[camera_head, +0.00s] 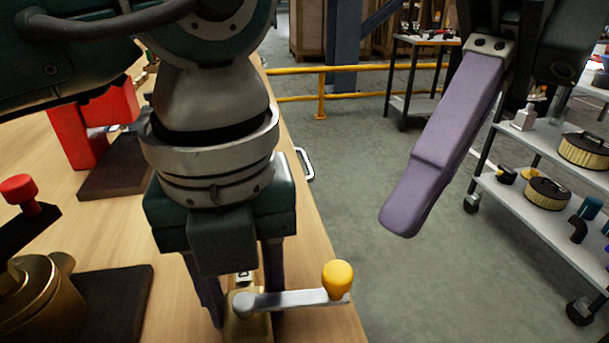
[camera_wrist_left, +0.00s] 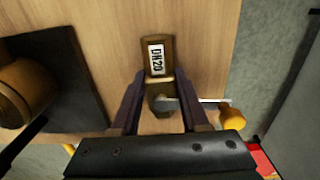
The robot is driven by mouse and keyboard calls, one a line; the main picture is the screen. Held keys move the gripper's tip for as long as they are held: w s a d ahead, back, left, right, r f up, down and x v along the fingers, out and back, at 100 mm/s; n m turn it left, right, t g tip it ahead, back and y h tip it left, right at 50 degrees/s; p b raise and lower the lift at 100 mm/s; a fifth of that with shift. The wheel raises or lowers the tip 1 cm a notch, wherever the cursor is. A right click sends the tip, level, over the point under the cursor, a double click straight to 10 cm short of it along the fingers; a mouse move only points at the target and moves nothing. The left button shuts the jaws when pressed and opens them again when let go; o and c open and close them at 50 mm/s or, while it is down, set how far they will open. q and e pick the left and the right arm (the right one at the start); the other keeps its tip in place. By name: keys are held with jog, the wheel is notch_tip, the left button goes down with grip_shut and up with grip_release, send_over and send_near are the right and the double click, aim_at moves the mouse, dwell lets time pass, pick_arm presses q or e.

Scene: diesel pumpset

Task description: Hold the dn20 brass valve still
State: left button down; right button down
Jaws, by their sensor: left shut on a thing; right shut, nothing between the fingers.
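The DN20 brass valve (camera_head: 238,328) is at the bottom of the head view, near the bench's right edge. Its DN20 label (camera_wrist_left: 157,58) faces up in the left wrist view. A silver lever with a yellow knob (camera_head: 337,279) extends right from it; the knob also shows in the wrist view (camera_wrist_left: 232,118). My left gripper (camera_head: 244,312) points down with its fingers on either side of the valve, shut on it; the fingers also show in the wrist view (camera_wrist_left: 157,88). My right gripper (camera_head: 399,228) hangs shut and empty over the floor, right of the bench.
On the wooden bench (camera_head: 318,300), a larger brass fitting (camera_head: 40,300) with a red knob (camera_head: 18,188) stands left, by a dark plate (camera_head: 120,300). A red block (camera_head: 75,135) stands behind. A wheeled shelf cart (camera_head: 520,205) is at right; grey floor lies between.

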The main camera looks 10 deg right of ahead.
jog(key=w+d+f+n+t+y, duration=0.2)
jog(key=d+f+n+t+y, duration=0.3)
jog(key=n, duration=0.8)
jog(key=w+d+f+n+t+y, duration=0.1)
jog(key=d+f+n+t+y, duration=0.5)
jog(key=n, duration=0.7)
jog(key=a+r+g+h, duration=0.1)
jog(key=a+r, duration=0.1)
jog(key=a, duration=0.8)
jog(key=shift+a+r, duration=0.2)
jog(key=shift+a, duration=0.2)
jog(key=shift+s, duration=0.1)
jog(key=shift+s+m+t+h, duration=0.25)
jog(key=shift+m+t+h, duration=0.05)
jog(key=shift+h, duration=0.1)
